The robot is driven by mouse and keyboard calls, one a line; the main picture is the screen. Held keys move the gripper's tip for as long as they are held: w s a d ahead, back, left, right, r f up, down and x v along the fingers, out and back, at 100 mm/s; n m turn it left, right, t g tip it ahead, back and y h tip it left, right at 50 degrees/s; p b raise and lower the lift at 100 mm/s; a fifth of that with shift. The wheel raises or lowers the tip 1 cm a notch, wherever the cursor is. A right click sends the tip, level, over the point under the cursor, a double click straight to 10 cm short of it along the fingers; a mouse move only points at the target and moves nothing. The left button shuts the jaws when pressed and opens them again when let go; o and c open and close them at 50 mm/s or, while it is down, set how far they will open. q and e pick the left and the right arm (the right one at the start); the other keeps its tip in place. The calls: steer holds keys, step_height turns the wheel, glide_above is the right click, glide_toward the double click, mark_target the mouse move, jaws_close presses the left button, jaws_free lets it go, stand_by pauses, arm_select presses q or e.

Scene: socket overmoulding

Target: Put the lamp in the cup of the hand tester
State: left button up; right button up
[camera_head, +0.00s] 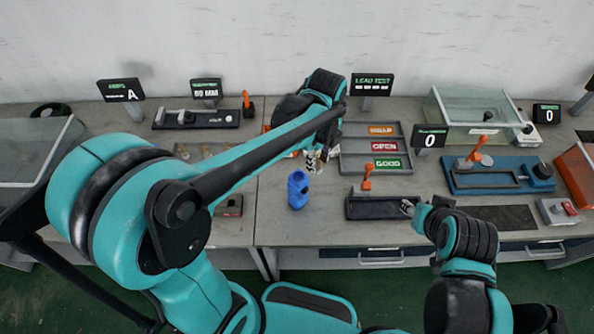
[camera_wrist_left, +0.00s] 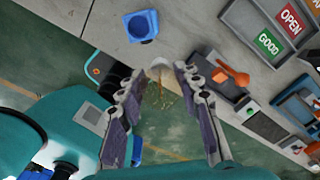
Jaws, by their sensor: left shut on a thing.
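My left gripper (camera_head: 314,161) hangs over the middle of the bench, partly hidden by my own arm in the head view. In the left wrist view its two fingers (camera_wrist_left: 162,78) stand apart around a pale, see-through piece with thin yellowish lines, which I take for the lamp (camera_wrist_left: 164,92); its outline is hard to make out. A blue upright piece with a round opening, which looks like the hand tester with its cup (camera_head: 298,189), stands on the bench just below and left of the gripper. It also shows in the left wrist view (camera_wrist_left: 142,26), apart from the fingers.
A tray labelled SWAP, OPEN and GOOD (camera_head: 345,165) lies right of the blue piece. A dark fixture with an orange lever (camera_head: 367,181) stands nearer the front edge. My right gripper (camera_head: 409,207) is at that fixture's right end. Bare bench surrounds the blue piece.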

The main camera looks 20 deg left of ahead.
arm_select(q)
steer(key=shift+w+a+f+b, duration=0.1)
steer(key=shift+a+f+b, duration=0.2)
steer(key=shift+a+f, duration=0.8)
steer(key=shift+s+a+f+b, duration=0.1)
steer(key=shift+a+f+b, duration=0.2)
steer(key=shift+a+f, duration=0.75)
steer(key=shift+w+a+f+b, duration=0.1)
steer(key=shift+a+f+b, duration=0.4)
steer(key=shift+f, duration=1.05)
steer(key=shift+a, duration=0.15)
steer(key=shift+f, duration=0.2)
steer(key=o, duration=1)
steer(key=shift+r, duration=0.2)
